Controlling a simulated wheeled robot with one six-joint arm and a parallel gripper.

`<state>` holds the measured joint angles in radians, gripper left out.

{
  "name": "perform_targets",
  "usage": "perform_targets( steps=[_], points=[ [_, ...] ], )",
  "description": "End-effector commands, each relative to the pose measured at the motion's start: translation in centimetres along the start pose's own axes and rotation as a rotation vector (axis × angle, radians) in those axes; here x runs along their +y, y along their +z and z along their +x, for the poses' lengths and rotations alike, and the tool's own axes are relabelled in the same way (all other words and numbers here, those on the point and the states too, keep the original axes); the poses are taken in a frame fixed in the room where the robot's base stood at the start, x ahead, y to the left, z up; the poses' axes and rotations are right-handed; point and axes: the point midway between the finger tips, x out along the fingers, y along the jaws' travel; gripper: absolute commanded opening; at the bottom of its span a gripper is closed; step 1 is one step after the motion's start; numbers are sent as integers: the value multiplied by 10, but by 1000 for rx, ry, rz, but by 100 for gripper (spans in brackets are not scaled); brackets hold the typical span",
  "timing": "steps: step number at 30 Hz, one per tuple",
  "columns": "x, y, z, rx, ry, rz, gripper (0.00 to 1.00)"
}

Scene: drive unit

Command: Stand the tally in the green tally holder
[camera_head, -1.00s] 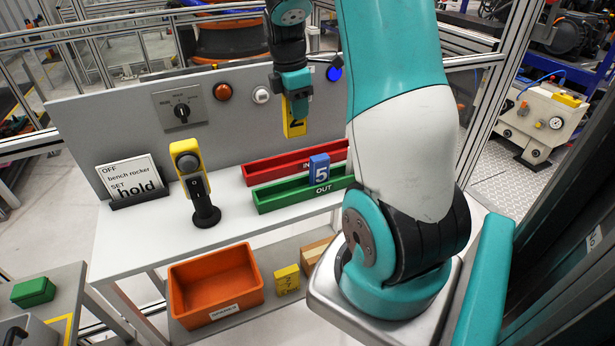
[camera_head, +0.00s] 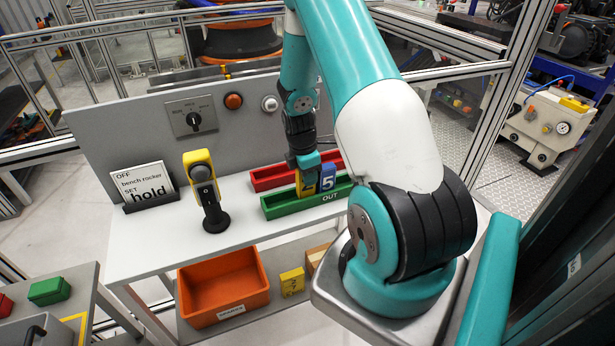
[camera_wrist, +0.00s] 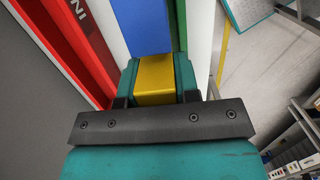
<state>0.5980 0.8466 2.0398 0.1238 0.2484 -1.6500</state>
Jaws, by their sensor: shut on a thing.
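My gripper (camera_head: 306,168) is shut on a yellow tally (camera_head: 305,183) with a dark mark and holds it upright at the green tally holder (camera_head: 283,207), labelled OUT. The lower end of the tally appears to be behind the holder's front wall; whether it touches the bottom cannot be told. In the wrist view the yellow tally (camera_wrist: 155,78) shows between the jaws (camera_wrist: 156,88). A blue tally (camera_head: 328,178) marked 5 stands in the green holder just right of the yellow one. It also shows in the wrist view (camera_wrist: 147,25).
A red holder (camera_head: 265,179) lies behind the green one. A black stand with a yellow-topped device (camera_head: 204,180) and a sign reading hold (camera_head: 146,186) stand to the left. The bench front is clear.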

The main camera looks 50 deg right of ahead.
Motion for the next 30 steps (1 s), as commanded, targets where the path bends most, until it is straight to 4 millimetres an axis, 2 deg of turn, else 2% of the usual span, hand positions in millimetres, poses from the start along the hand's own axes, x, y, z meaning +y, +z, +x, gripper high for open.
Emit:
perform_targets(
  steps=[4,15,16,19,30],
  points=[
    [0,-2,16,0,-1,0,5],
    [0,-2,22,0,0,1,5],
    [0,-2,22,0,0,1,32],
    [0,-2,21,0,0,1,55],
    [0,-2,15,0,2,1,55]
  ],
)
